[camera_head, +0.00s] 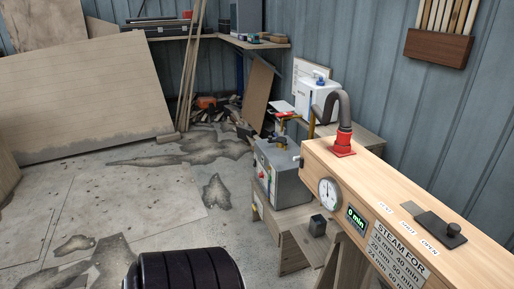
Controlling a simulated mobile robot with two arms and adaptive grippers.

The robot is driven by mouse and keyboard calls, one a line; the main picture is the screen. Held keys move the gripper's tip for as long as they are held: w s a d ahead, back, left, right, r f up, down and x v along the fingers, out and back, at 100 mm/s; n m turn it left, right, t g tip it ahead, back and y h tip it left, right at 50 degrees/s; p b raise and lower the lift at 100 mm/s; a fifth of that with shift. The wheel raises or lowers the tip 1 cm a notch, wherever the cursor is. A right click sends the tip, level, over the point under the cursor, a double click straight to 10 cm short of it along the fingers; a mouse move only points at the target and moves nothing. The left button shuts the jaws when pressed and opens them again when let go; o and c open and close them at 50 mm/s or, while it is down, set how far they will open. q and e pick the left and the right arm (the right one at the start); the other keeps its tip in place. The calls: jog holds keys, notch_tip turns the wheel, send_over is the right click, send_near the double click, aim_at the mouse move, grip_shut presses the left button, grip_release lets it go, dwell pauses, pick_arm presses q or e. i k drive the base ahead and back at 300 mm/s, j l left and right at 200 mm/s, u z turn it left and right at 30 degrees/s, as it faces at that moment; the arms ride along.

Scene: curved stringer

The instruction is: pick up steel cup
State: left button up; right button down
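I cannot make out a steel cup anywhere in the head view. A small dark grey object (317,225) sits on a low wooden stand at the right of centre, but it looks blocky and I cannot tell what it is. Neither of my grippers shows in this view, so I cannot see whether they hold anything.
A long wooden steam box (430,225) with a gauge and timer fills the right side. A grey metal unit (283,173) stands beside it, a white container (316,100) behind. A large wooden panel (85,95) leans at the left. The stained concrete floor (150,200) is mostly clear.

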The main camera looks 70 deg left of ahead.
aim_at(317, 226)
jog(key=u, duration=1.6)
